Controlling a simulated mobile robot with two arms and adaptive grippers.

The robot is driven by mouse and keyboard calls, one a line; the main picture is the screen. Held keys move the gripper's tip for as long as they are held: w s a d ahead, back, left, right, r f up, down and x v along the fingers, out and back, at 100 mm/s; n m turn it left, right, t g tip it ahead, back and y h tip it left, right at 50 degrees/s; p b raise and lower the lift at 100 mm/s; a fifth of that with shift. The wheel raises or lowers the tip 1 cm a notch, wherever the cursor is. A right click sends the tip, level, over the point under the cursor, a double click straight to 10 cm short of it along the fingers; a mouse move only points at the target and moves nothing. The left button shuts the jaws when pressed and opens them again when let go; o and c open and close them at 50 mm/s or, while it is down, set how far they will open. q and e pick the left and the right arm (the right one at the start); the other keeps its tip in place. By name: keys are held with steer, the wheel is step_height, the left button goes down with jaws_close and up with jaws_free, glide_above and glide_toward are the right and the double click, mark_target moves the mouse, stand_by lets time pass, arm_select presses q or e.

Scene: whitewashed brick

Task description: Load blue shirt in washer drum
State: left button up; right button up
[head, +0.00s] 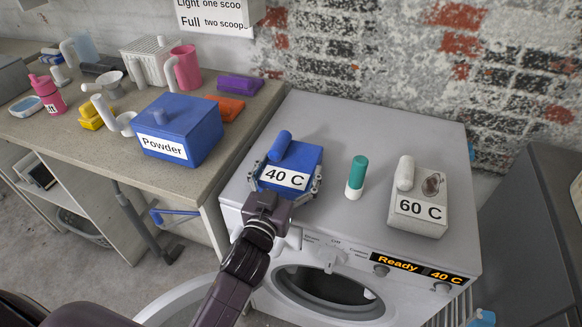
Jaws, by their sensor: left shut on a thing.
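I cannot make out a blue shirt in the head view. The white washer (400,262) has a dark round drum opening (325,287) in its front, with a small white thing at its right edge. The washer's round door (178,300) appears swung open to the left. My left gripper (287,183) is on the washer top, its fingers on both sides of a blue block labelled "40 C" (304,160), shut on it. A blue roll-shaped piece (280,146) lies on that block. My right gripper is not in view.
The display (410,268) reads "Ready 40 C". A green-and-white cylinder (357,177) and a grey "60 C" block (419,207) stand on the washer. A blue "Powder" box (182,128), cups and colored blocks crowd the left counter. A dark cabinet (535,225) stands right.

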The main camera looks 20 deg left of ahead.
mark_target(290, 166)
arm_select(q)
steer(key=shift+r, duration=0.15)
steer(key=shift+c, duration=0.4)
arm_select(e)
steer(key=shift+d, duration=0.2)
arm_select(q)
steer(key=shift+r, duration=0.6)
step_height(290, 166, up, 18)
steer(key=p, duration=0.3)
steer(key=s+a+f, duration=0.1)
steer(key=s+f, duration=0.6)
steer(key=s, duration=0.3)
steer(key=s+a+f, duration=0.1)
steer(key=s+f, duration=0.5)
steer(key=s, duration=0.4)
steer(key=shift+s+f, duration=0.15)
steer(key=shift+f, duration=0.25)
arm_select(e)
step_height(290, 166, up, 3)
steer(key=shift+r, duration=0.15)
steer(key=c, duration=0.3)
arm_select(q)
steer(key=shift+s+f, duration=0.1)
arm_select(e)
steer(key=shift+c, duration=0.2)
